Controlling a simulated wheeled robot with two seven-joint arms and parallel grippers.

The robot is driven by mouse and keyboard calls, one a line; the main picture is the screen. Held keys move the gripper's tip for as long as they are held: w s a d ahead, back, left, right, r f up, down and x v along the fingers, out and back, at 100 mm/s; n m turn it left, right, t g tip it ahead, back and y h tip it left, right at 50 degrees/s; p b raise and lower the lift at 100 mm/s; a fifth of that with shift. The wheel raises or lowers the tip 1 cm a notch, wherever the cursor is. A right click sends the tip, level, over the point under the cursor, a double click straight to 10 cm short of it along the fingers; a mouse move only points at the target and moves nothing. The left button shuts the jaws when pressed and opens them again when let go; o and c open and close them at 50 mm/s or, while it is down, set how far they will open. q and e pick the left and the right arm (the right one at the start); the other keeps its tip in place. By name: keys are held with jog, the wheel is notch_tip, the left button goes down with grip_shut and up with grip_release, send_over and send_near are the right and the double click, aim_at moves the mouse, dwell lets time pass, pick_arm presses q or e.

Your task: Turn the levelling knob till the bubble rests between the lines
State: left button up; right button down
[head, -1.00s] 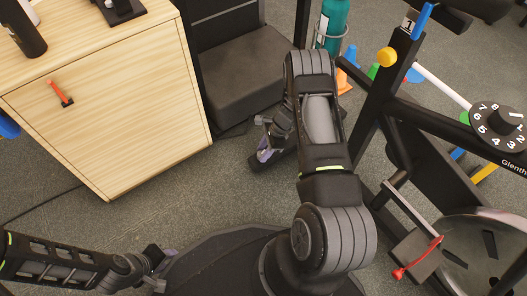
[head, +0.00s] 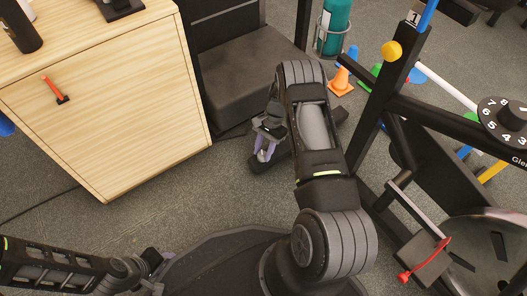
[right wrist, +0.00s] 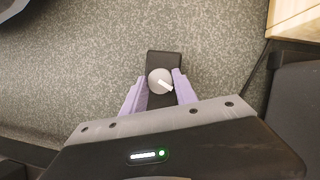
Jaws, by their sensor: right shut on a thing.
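A round grey knob (right wrist: 160,81) with a white pointer mark sits on a dark block (right wrist: 164,58) near the floor. The pointer slants down to the right in the right wrist view. My right gripper (right wrist: 160,86) has its two purple fingers on either side of the knob and is shut on it. In the head view the right gripper (head: 264,153) points down at the dark foot (head: 258,168), and the knob is hidden there. My left gripper (head: 157,266) hangs low at the left, away from the knob; its jaw gap is unclear. I see no bubble or lines.
A wooden cabinet (head: 120,110) with a red handle stands at the left. A dark padded block (head: 237,82) is behind the right gripper. A black frame (head: 378,100) with a numbered dial (head: 492,122) is at the right. Small cones (head: 342,80) stand behind it.

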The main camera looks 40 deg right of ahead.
jog(key=shift+n, duration=0.5)
jog(key=c, duration=1)
grip_release()
jog(key=shift+o, duration=0.2)
jog(key=p+v, duration=0.3)
jog(key=v, duration=0.4)
jog(key=shift+w+r, duration=0.2)
jog(key=shift+r, duration=0.2)
